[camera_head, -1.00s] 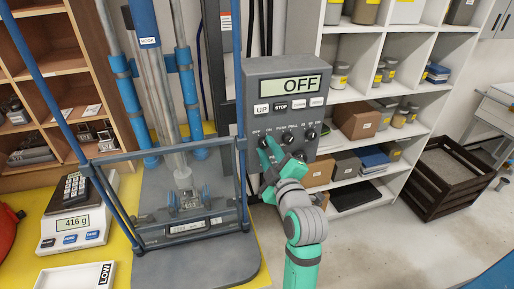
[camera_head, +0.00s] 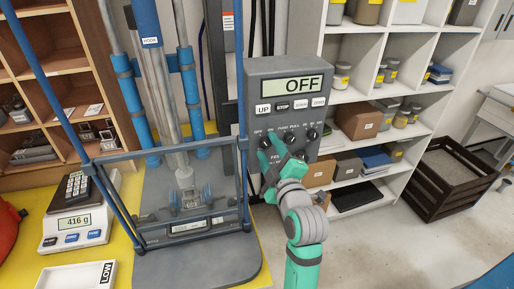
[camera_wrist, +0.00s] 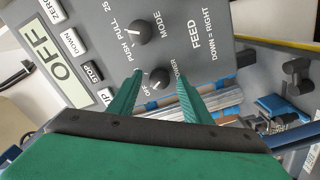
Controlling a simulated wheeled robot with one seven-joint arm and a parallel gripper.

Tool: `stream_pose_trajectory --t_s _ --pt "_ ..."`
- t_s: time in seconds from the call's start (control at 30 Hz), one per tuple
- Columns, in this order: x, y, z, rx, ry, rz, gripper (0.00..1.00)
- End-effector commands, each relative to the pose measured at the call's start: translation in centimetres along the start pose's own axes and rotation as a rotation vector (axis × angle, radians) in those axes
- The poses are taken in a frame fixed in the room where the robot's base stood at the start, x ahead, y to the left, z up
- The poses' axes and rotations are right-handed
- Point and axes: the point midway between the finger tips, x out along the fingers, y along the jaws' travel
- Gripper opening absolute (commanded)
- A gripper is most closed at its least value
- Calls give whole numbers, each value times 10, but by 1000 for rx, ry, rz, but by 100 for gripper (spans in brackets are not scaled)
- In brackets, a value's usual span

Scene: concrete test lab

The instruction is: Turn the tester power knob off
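The grey tester control box (camera_head: 285,67) stands upright in the middle of the head view. Its display (camera_head: 298,86) reads OFF. In the wrist view, the small dark power knob (camera_wrist: 159,78) sits on the panel beside the labels OFF and POWER. My green gripper (camera_head: 272,150) is in front of the lower left of the panel. In the wrist view, my gripper (camera_wrist: 160,76) is open, one finger on each side of the power knob, with visible gaps. In the head view, the fingers cover the power knob. I cannot tell how deep the fingertips reach.
The mode knob (camera_wrist: 139,32) is close to the power knob. The load frame with its blue guard bars (camera_head: 187,150) stands left of my gripper. A scale (camera_head: 77,220) and a white tray (camera_head: 75,277) lie on the yellow bench. White shelves (camera_head: 385,110) stand behind on the right.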

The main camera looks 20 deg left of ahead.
Motion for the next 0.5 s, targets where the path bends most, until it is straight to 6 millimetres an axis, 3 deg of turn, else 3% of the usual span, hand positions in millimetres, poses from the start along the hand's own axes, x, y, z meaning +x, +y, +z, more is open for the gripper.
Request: stream_pose_trajectory --t_s 0.27,0.5 --pt "-14 -1 0 1 0 0 45" --pt "-59 -1 0 0 -1 1 45"
